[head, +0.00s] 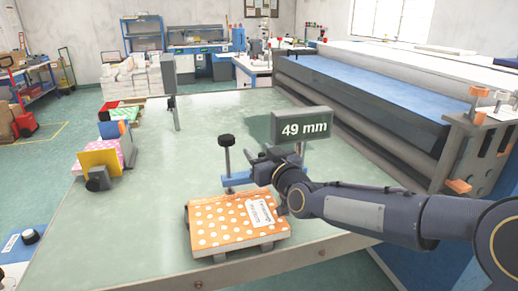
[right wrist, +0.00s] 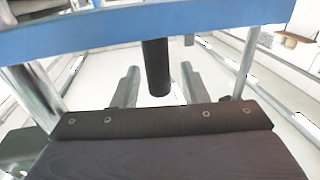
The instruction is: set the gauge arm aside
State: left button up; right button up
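The gauge arm (head: 236,178) is a blue bar above an orange polka-dot piece (head: 238,220), with a dark-knobbed post (head: 227,155) standing at its left. My right gripper (head: 262,158) is beside the bar's right part, just in front of the display sign. In the right wrist view a blue bar (right wrist: 130,27) crosses the top, and a black cylinder (right wrist: 156,68) hangs below it. My right gripper's grey fingers (right wrist: 158,88) stand apart, with visible gaps beside the cylinder. Contact with the bar cannot be told. My left gripper is not in view.
A "49 mm" sign (head: 303,127) stands behind my gripper. A grey post (head: 171,92) stands at the table's back. Pink and yellow pieces (head: 100,160) sit at the left edge. The green tabletop (head: 140,215) is clear between. A large roller machine (head: 375,95) borders the right.

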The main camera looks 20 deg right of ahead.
jog(key=shift+w, duration=0.45)
jog(key=shift+a, duration=0.1)
grip_shut()
jog(key=w+d+m+g+h+p, duration=0.9)
jog(key=d+m+h+p, duration=0.3)
jog(key=h, duration=0.8)
jog(key=m+p, duration=0.3)
jog(key=shift+f, duration=0.2)
jog(key=shift+s+d, duration=0.1)
